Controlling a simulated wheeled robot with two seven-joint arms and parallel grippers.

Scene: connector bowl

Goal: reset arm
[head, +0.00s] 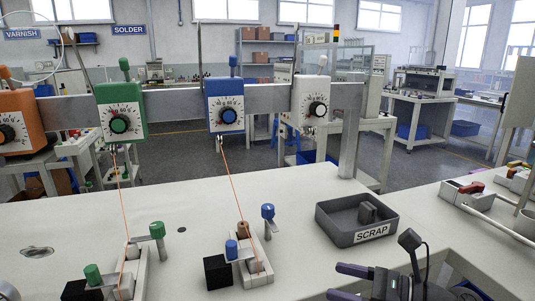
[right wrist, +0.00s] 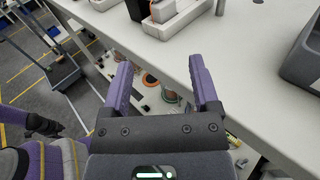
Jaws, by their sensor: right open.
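My right gripper (head: 336,281) is low at the right of the head view, beside the front edge of the white bench (head: 300,200). In the right wrist view the right gripper (right wrist: 161,66) has its two purple fingers spread wide with nothing between them. Its fingers are close to the bench edge, and the floor and items below the bench show between them. My left gripper does not show clearly in either view.
A grey SCRAP tray (head: 343,238) holding a grey block (head: 367,213) stands near my right gripper. Two fixtures with orange wires, black blocks (head: 218,272) and clamps stand on the bench. Dial boxes, including a blue one (head: 225,103), hang on a rail behind.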

